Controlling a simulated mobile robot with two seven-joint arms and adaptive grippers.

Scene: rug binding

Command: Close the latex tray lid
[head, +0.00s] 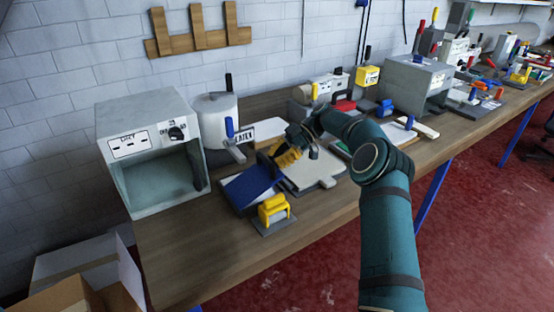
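A blue panel (254,183), which looks like a lid, is tilted over a low pale tray (232,191) near the front of the workbench. A small white sign (243,137), apparently reading LATEX, stands behind it. My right gripper (287,157) is at the panel's upper right edge, beside a yellow part. Whether it touches or grips the panel is too small to tell, and its fingertips are not clear. The tray's inside is mostly hidden by the panel. My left gripper is not in view.
A yellow block on a grey base (273,211) stands in front of the panel. A flat grey board (317,175) lies to its right. An open-fronted grey box (155,150) and a white cylinder (217,118) stand at left. The bench's front left is clear.

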